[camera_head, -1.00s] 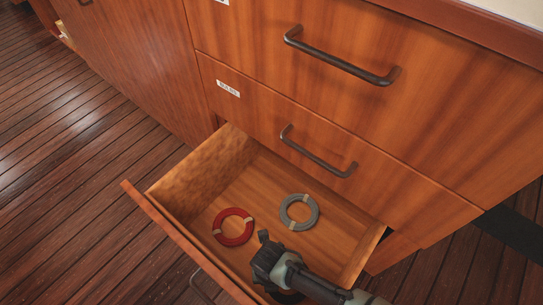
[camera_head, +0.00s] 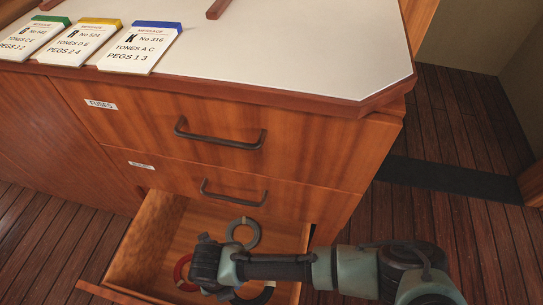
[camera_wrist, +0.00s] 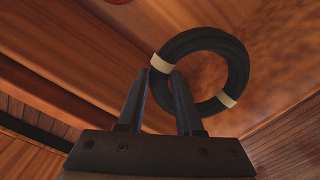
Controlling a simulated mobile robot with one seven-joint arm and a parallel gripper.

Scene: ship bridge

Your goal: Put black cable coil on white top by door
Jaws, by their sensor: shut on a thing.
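The black cable coil (camera_wrist: 239,72) with pale tape bands fills the upper right of the wrist view. My gripper (camera_wrist: 161,75) has its two fingers on the coil's near-left part, by a tape band, and is shut on it. In the head view my gripper (camera_head: 207,266) is low over the open drawer, and a dark arc of the coil (camera_head: 263,296) shows below it. I cannot tell whether the coil is clear of the drawer floor. The white top (camera_head: 300,50) of the cabinet is above the drawers and its right end is bare.
A grey coil (camera_head: 243,235) and a partly hidden red coil (camera_head: 182,272) lie in the open drawer (camera_head: 150,240). Several message cards, including a blue-edged one (camera_head: 142,48), lie on the top's left. Shut drawers with a handle (camera_head: 220,137) are between. A dark floor strip (camera_head: 450,180) is at right.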

